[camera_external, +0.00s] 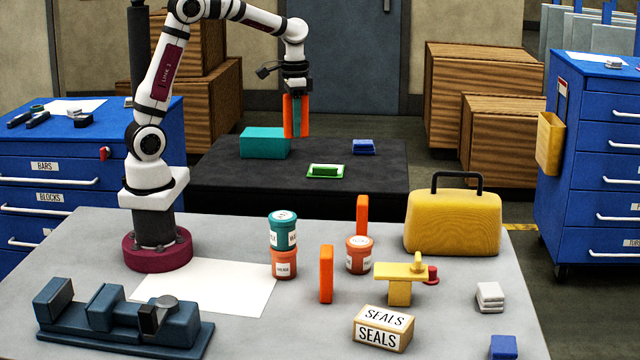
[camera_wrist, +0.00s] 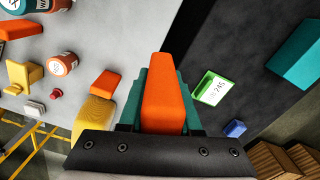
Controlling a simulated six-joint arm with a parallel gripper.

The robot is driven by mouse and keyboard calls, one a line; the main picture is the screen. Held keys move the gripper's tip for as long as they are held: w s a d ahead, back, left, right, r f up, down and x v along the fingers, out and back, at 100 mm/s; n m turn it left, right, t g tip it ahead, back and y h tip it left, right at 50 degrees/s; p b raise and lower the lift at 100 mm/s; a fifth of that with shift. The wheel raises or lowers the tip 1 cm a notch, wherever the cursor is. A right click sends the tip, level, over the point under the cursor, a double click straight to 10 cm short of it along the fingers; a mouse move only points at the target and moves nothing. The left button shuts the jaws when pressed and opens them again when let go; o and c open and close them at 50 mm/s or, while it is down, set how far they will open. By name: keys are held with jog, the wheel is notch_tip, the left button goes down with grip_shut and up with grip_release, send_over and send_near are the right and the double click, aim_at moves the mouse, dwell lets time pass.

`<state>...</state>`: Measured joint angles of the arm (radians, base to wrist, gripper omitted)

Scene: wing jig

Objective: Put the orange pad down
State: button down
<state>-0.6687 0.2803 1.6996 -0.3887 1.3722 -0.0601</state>
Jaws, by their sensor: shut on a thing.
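My gripper (camera_external: 296,117) is shut on an orange pad (camera_external: 288,117), with teal fingers against it. It holds the pad upright in the air, above the black surface at the back. The wrist view shows the orange pad (camera_wrist: 164,95) between the teal fingers. Two other orange pads stand on the grey table: one in front (camera_external: 326,273) and one farther back (camera_external: 362,212).
A teal block (camera_external: 265,142) and a blue block (camera_external: 364,147) lie on the black surface. The grey table (camera_external: 450,320) carries stacked tins (camera_external: 283,240), an orange tin (camera_external: 359,255), a yellow case (camera_external: 452,222), a SEALS box (camera_external: 383,328) and a blue vise (camera_external: 120,315).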

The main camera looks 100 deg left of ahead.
jog(key=s+a+n, duration=0.5)
jog(key=s+a, duration=0.6)
jog(key=a, duration=0.1)
send_over(243, 169)
notch_tip(243, 169, down, 12)
jog(key=shift+w+d+f, duration=0.1)
notch_tip(243, 169, down, 4)
jog(key=shift+f, duration=0.1)
jog(key=shift+f, duration=0.1)
jog(key=c, duration=0.6)
grip_release()
